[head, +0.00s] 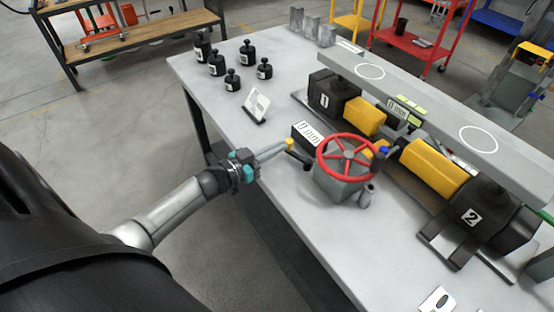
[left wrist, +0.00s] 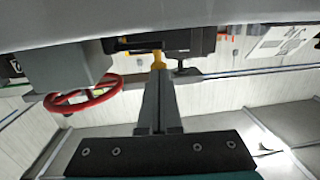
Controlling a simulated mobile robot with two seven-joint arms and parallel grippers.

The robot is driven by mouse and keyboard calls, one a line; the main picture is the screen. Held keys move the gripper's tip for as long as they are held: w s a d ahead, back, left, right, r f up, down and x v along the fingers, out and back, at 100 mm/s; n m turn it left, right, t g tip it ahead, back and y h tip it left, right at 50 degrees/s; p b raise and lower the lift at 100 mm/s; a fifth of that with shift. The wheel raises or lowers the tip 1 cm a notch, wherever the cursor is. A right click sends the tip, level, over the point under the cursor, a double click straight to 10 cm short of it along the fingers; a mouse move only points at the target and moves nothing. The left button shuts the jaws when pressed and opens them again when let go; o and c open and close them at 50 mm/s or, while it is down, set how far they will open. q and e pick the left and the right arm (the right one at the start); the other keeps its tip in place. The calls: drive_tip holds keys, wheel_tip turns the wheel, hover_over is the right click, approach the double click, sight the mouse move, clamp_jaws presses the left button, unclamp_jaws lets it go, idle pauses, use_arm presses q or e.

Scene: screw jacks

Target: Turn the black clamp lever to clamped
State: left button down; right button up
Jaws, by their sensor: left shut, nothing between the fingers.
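The black clamp lever (head: 299,156) reaches out from the base of the jack with the red handwheel (head: 347,158), towards the table's near edge. My left gripper (head: 284,147) is shut and empty, its fingertips beside a small yellow part (head: 290,142) and close to the lever's outer end. In the left wrist view, the closed fingers (left wrist: 158,75) point at a yellow part (left wrist: 158,59), with a dark knob-like piece (left wrist: 186,69) just right of them. I cannot tell whether the fingers touch the lever. My right gripper is not in view.
A label reading 9 mm (head: 307,134) stands behind the lever. Jack block 1 (head: 333,93) and jack block 2 (head: 474,217) sit under a long grey beam (head: 425,100). Several black weights (head: 217,64) and a white card (head: 257,104) stand at the far left.

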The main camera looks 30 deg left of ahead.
use_arm(q)
drive_tip(key=shift+w+a+f+m+g+h+b, duration=0.1)
drive_tip(key=shift+w+m+g+h+b, duration=0.15)
drive_tip(key=shift+w+m+h, duration=0.25)
drive_tip(key=shift+w+a+m+g+h+b, duration=0.15)
drive_tip(key=shift+m+g+h+b, duration=0.15)
drive_tip(key=shift+h, duration=0.3)
drive_tip(key=shift+w, duration=0.35)
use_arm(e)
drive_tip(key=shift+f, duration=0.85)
use_arm(q)
drive_tip(key=shift+w, duration=0.1)
